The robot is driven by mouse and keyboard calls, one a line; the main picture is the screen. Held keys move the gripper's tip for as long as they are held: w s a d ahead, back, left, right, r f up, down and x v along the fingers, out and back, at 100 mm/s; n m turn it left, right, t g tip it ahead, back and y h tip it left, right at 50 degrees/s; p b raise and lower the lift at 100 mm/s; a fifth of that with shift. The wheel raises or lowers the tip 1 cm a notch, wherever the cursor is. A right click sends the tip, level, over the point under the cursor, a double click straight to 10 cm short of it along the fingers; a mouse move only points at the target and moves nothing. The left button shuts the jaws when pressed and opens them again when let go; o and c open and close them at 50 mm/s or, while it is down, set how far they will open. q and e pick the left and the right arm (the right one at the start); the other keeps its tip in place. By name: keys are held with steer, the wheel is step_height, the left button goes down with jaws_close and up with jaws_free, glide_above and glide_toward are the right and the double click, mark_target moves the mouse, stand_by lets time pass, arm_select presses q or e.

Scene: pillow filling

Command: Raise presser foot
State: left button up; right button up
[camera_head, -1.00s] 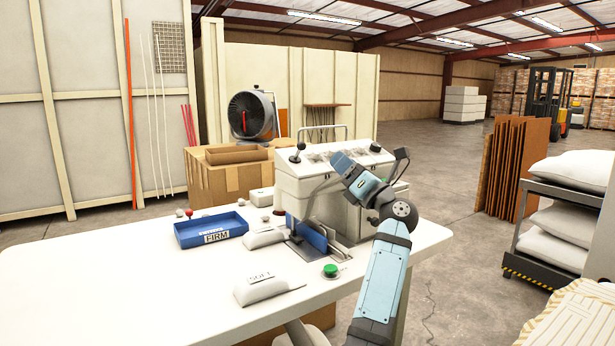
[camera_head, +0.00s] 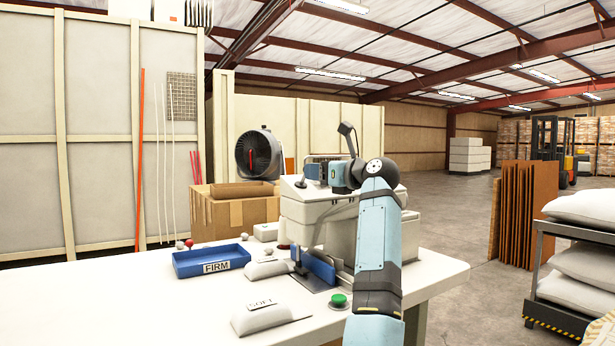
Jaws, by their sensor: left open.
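The cream-white machine (camera_head: 302,215) stands on the white table. A blue plate (camera_head: 320,268) is at its lower front, over a grey metal bed. A small dark-knobbed lever (camera_head: 301,183) stands at the machine's top left. I cannot make out the presser foot itself; my arm covers the machine's right part. My left gripper (camera_head: 316,171) is at the machine's top, in front of its bar handle and a little right of the dark knob. It is open and holds nothing that I can see; whether it touches the machine is unclear. My right gripper is out of view.
A green button (camera_head: 338,300) sits near the table's front edge. A blue FIRM tray (camera_head: 211,262) and a SOFT pillow sample (camera_head: 262,316) lie left of the machine. A cardboard box (camera_head: 232,212) and a fan (camera_head: 257,153) stand behind.

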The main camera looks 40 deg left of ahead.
arm_select(q)
steer(key=shift+a+b, duration=0.35)
steer(key=shift+a, duration=1.85)
steer(key=shift+c, duration=0.2)
